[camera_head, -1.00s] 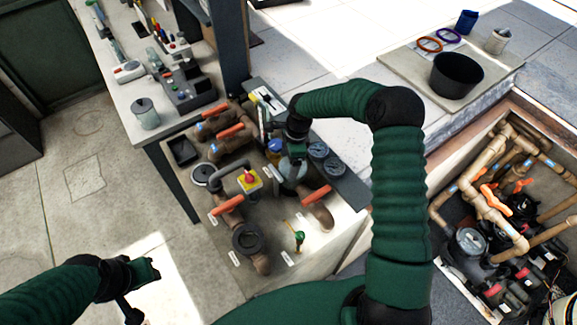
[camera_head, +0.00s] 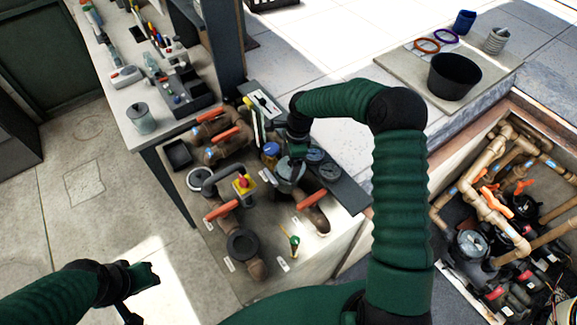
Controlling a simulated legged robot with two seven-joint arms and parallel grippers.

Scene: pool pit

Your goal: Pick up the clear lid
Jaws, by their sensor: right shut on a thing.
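A round clear lid (camera_head: 290,175) shows beneath my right gripper (camera_head: 298,153), over the pipework bench. My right gripper is shut on the lid at its top and hides part of it. I cannot tell whether the lid is seated on the pump part under it or a little above it. My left gripper (camera_head: 142,292) is at the lower left over the floor. It seems open and empty, with its two fingers apart.
The pipework bench (camera_head: 325,250) carries brown pipes, orange handles, a dark ring (camera_head: 242,245) and gauges (camera_head: 329,171). A clear jar (camera_head: 140,118) stands on the left counter. A black bucket (camera_head: 454,77) stands on a slab at upper right. An open pit (camera_head: 500,210) with pipes lies at right.

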